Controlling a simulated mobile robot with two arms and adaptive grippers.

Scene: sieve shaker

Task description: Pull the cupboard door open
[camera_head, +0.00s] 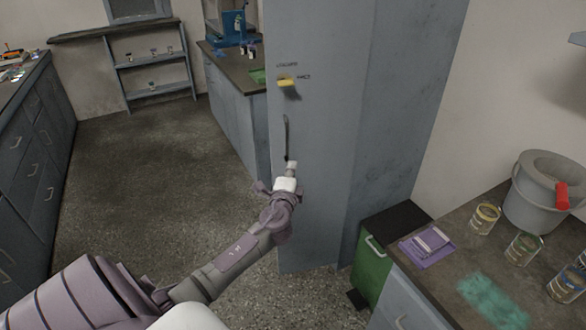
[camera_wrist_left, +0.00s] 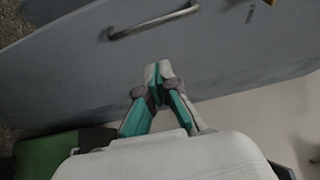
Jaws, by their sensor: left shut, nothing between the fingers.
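The tall grey-blue cupboard door (camera_head: 320,120) stands in the middle of the head view. It has a dark vertical bar handle (camera_head: 286,135) near its left edge. I cannot tell whether the door is fully closed. My left gripper (camera_head: 291,166) is at the handle's lower end in the head view. In the left wrist view, the gripper (camera_wrist_left: 158,72) has its fingertips together and nothing between them. The handle (camera_wrist_left: 152,21) lies beyond the fingertips there, apart from them, across the door face (camera_wrist_left: 230,60). My right gripper is not in view.
A yellow tag (camera_head: 286,82) is on the door above the handle. A green bin (camera_head: 372,262) stands right of the cupboard. A counter with a grey bucket (camera_head: 535,205) and several jars is at right. The floor (camera_head: 150,170) at left is clear.

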